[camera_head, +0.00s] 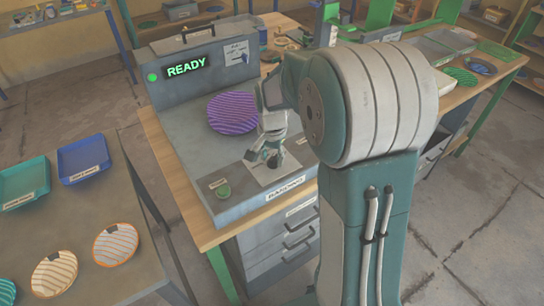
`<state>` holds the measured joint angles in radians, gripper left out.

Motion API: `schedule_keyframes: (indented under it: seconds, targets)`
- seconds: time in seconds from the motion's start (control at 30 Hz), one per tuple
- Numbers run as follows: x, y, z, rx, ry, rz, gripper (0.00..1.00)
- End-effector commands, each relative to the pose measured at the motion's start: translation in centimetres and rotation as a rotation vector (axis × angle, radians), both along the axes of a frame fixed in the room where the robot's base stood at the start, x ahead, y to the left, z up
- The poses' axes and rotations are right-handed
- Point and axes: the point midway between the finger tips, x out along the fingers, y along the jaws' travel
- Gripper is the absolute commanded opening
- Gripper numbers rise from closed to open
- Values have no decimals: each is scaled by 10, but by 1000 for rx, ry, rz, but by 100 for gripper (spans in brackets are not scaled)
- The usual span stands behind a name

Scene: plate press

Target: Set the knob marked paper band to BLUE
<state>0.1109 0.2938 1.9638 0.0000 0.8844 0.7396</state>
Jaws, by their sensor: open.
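The grey press console (185,150) stands on a wooden bench, with a lit green READY sign (186,67) on its upright back. My gripper (266,157) is low over a pale square panel (288,172) on the console's front part, with its fingers open. The gripper covers the middle of this panel, so I cannot make out a knob, its pointer or its markings there. I cannot tell whether the fingers touch anything. A purple striped plate (232,113) lies on the console just behind the gripper.
On the left table are a green tray (22,182), a blue tray (84,159) and several striped plates, one orange-rimmed (116,244). Drawers (280,250) are below the console. My arm hides the right side.

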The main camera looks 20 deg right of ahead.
Motion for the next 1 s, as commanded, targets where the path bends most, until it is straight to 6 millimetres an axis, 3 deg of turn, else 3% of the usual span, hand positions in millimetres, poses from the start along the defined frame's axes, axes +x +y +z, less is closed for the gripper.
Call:
schedule_keyframes:
  seconds: [0.23, 0.27, 0.3, 0.37, 0.77, 1.0]
  targets:
    - [0, 0, -1, -1, -1, 0, 53]
    - [0, 0, -1, -1, -1, 0, 44]
    - [0, 0, -1, -1, -1, 0, 26]
    - [0, 0, -1, 0, 0, 0, 0]
    - [0, 0, -1, 0, -1, 18, 0]
    - [0, 0, -1, 1, -2, 123, 0]
